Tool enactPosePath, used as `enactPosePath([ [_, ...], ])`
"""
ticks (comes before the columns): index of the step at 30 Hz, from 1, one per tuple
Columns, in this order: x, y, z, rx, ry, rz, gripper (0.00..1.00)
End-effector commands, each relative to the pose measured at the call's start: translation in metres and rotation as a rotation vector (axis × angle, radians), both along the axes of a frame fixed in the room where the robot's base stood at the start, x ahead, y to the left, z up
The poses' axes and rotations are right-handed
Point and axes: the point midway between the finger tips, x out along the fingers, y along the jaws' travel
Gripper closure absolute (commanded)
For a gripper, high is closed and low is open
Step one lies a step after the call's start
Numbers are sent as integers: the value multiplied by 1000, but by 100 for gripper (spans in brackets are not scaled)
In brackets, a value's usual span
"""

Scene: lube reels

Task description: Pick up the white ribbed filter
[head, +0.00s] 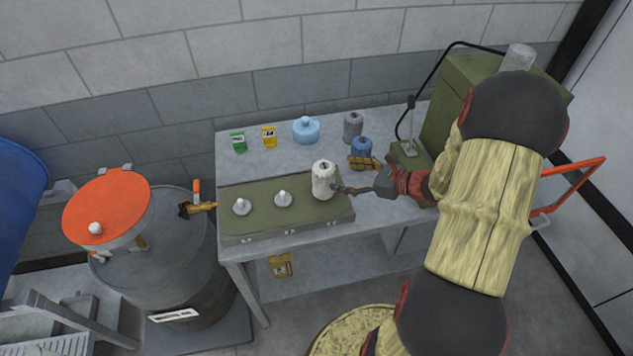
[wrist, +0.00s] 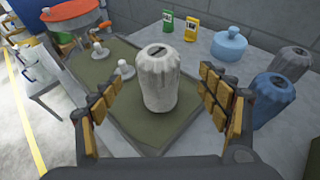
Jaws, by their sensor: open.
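The white ribbed filter (head: 323,180) stands upright at the right end of the green filter block on the bench. In the wrist view the filter (wrist: 158,80) is centred between my fingers, with a dark slot on its top. My gripper (head: 350,178) is open and reaches toward the filter from the right. In the wrist view its tan-padded fingers (wrist: 160,108) stand on both sides of the filter, with a gap showing on each side. I cannot tell how far the filter is inside the fingertips.
The green block (head: 262,215) has two bare grey posts left of the filter. A grey filter (head: 353,126), a blue filter (head: 361,148), a light blue pot (head: 306,130), and green (head: 238,141) and yellow (head: 269,137) cartons stand behind. A drum (head: 160,250) is left of the bench (head: 236,267).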

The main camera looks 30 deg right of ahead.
Motion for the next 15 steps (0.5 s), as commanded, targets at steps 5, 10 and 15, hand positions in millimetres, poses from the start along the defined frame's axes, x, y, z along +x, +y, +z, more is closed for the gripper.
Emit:
enactPosePath([
  [5,15,10,-7,1,0,5,24],
  [10,30,19,-9,-1,0,6,24],
  [15,51,33,-13,-1,2,8,24],
])
